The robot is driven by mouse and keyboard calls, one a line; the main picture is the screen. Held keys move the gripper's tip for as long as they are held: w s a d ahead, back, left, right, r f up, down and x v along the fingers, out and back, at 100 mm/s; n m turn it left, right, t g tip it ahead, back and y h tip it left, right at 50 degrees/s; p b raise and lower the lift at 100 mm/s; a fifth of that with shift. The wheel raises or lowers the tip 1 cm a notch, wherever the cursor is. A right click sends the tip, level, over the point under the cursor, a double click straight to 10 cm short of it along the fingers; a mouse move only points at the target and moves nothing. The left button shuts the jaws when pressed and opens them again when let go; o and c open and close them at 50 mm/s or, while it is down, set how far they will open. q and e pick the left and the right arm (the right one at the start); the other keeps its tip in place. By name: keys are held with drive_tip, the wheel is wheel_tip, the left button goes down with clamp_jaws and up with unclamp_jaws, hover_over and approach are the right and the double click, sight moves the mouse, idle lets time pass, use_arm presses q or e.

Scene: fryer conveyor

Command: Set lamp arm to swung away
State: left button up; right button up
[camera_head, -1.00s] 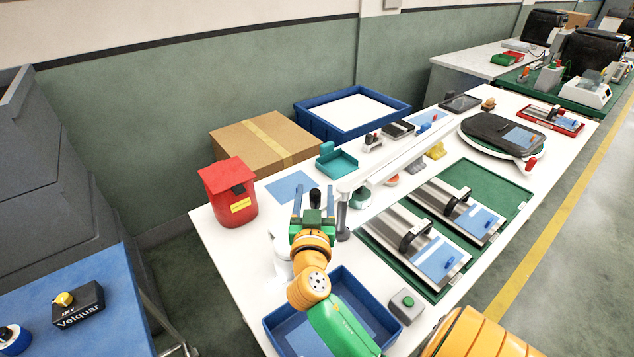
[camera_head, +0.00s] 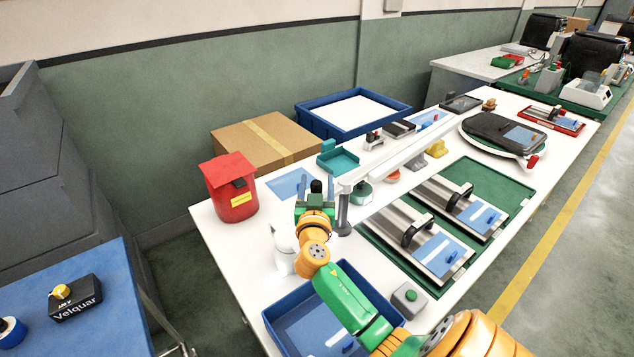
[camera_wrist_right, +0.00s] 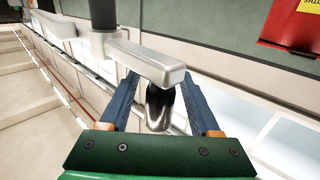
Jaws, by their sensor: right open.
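The lamp arm (camera_head: 395,153) is a long pale bar running along the white table, its near end above a grey post (camera_head: 343,215). My right gripper (camera_head: 316,187) is open beside that near end, with a dark upright piece between its blue fingers. In the right wrist view, a silver bar end (camera_wrist_right: 150,62) with a black rod above it lies just beyond my open fingers (camera_wrist_right: 160,100). A shiny dark knob (camera_wrist_right: 160,110) hangs between the fingers, with gaps visible on both sides. My left gripper is out of view.
A red bin (camera_head: 232,200) stands left of my gripper. A teal tray (camera_head: 340,160) lies behind it and a blue tray (camera_head: 272,325) in front. A grey button box (camera_head: 408,298) and a green mat (camera_head: 510,180) with metal devices lie to the right.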

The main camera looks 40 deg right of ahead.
clamp_jaws()
idle(1.3)
